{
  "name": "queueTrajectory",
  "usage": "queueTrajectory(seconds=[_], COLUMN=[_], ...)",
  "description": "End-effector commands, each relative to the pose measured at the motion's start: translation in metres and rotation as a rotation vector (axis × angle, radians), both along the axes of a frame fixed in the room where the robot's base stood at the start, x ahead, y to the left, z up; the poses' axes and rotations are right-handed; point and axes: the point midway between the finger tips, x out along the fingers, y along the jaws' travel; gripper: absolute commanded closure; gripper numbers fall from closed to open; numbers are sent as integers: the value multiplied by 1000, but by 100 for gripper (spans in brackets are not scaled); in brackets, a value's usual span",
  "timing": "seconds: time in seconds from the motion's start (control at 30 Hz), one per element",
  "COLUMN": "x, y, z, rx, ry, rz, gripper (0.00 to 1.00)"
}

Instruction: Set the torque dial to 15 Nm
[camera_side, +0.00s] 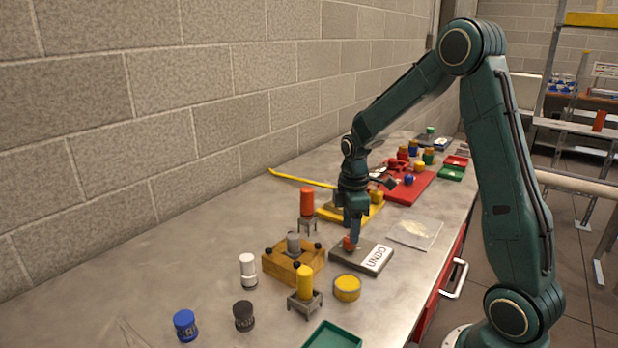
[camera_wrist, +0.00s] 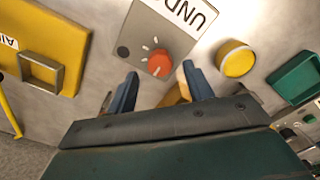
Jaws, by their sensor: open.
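A red-orange dial knob (camera_wrist: 160,62) sits on a grey box with white tick marks beside it and a white "UNDO" label (camera_wrist: 186,10). In the side view the knob (camera_side: 349,243) shows at the left end of the grey box (camera_side: 352,258), just under my gripper (camera_side: 354,232). In the wrist view my gripper (camera_wrist: 158,80) is open, with a blue finger on each side of the knob and nothing held. The fingers appear apart from the knob. No dial numbers are legible, so I cannot tell its setting.
A yellow button (camera_side: 347,287) stands near the box. A wooden block (camera_side: 293,264) with black knobs, a yellow cylinder on a stand (camera_side: 305,284) and a green tray (camera_side: 333,337) are nearby. A yellow plate (camera_side: 345,215) lies behind. The bench's left part is largely clear beside the wall.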

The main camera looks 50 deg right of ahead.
Motion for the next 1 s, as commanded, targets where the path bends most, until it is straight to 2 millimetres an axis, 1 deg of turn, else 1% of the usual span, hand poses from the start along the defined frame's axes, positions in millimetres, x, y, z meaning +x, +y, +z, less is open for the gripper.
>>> queueTrajectory(seconds=[0.03,0.1,0.27,0.4,0.63,0.67,0.7,0.87,0.9,1.0], x=[-1,-1,0,0,0,0,0,0,0,0], y=[0,0,0,0,0,0,0,0,0,0], z=[-7,-15,-26,-30,-30,-30,-30,-30,-30,-30], rx=[1,2,1,0,0,0,0,0,0,0], ry=[3,4,2,0,0,0,0,0,0,0], rz=[0,0,0,0,0,0,0,0,0,-1], gripper=[48,48,48,48,48,50,58,90,93,93])
